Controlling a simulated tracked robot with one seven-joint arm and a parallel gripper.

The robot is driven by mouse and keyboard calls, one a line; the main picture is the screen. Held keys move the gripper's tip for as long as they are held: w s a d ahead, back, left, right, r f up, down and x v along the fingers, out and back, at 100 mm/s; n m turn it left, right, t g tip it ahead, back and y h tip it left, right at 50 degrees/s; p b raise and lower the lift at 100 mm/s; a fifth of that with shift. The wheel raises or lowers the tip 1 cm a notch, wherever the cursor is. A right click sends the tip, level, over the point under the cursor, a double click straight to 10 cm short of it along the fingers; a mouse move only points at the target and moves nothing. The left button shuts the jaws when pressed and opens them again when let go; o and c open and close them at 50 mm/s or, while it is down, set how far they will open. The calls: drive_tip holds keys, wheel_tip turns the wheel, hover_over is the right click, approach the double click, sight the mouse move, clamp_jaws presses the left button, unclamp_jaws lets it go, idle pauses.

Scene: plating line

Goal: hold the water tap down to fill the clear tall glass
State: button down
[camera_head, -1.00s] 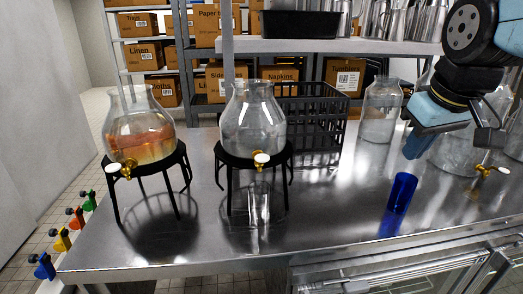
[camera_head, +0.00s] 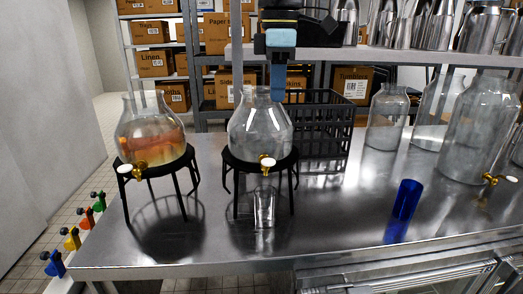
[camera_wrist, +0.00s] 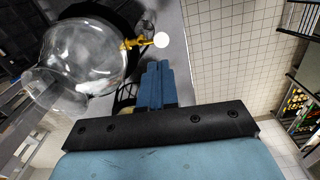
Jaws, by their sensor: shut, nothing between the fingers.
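The clear tall glass (camera_head: 263,208) stands upright on the steel counter, below the tap (camera_head: 267,162) of the clear dispenser jar (camera_head: 258,130) on a black stand (camera_head: 236,165). The tap is brass with a white round end, and it also shows in the wrist view (camera_wrist: 160,40). My gripper (camera_head: 277,98) is shut and empty, pointing down near the top of that jar in the head view. In the wrist view my shut blue fingers (camera_wrist: 155,68) are apart from the tap, just below it in the picture.
A jar of orange liquid (camera_head: 151,137) stands on its own stand at left. A dark blue glass (camera_head: 406,199) stands at right on the counter (camera_head: 335,210). A black crate (camera_head: 322,130) is behind the clear jar. More glass jars (camera_head: 388,115) stand at back right.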

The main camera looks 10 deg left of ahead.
sight(268, 162)
drive_tip(key=shift+s+a+r+n, duration=0.1)
drive_tip(key=shift+a+n, duration=0.15)
drive_tip(key=shift+a, duration=0.25)
drive_tip(key=shift+s+a+r+n, duration=0.1)
drive_tip(key=shift+a+n, duration=0.15)
drive_tip(key=shift+a, duration=0.2)
drive_tip(key=shift+f, duration=0.1)
wheel_tip(268, 162, down, 14)
drive_tip(key=shift+w+r, duration=0.1)
